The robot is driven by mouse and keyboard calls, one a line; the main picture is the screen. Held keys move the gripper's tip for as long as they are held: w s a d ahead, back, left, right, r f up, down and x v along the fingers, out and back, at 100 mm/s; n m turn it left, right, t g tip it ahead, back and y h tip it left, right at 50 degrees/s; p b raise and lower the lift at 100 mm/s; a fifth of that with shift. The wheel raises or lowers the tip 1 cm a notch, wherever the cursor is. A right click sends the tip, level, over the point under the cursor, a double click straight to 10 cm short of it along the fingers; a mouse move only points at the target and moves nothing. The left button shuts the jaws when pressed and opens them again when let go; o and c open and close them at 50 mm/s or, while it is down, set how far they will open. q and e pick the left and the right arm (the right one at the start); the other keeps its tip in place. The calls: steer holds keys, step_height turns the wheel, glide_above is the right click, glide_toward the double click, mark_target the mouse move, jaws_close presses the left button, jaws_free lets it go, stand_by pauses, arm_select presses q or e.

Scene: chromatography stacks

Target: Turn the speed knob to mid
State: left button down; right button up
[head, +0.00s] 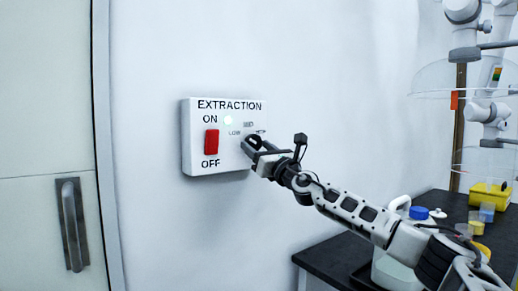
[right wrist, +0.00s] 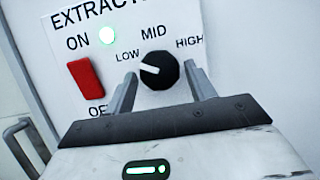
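The white extraction box (head: 190,140) is mounted on the wall; it also shows in the right wrist view (right wrist: 115,45). Its speed knob (right wrist: 162,76) is round and black, with a white pointer aimed left, toward LOW. MID is printed above the knob and HIGH to its upper right. My right gripper (head: 253,146) is at the box and hides most of the knob in the head view. In the right wrist view its fingers (right wrist: 160,74) are open, one on each side of the knob, with small gaps visible. My left gripper is out of view.
The red ON/OFF switch (head: 211,141) sits left of the knob, below a lit greenish-white lamp (head: 228,120). A door handle (head: 72,224) is at far left. A dark bench (head: 325,257) at lower right holds a white jug with a blue cap (head: 419,212) and small containers.

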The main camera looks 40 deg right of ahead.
steer(key=c, duration=0.6)
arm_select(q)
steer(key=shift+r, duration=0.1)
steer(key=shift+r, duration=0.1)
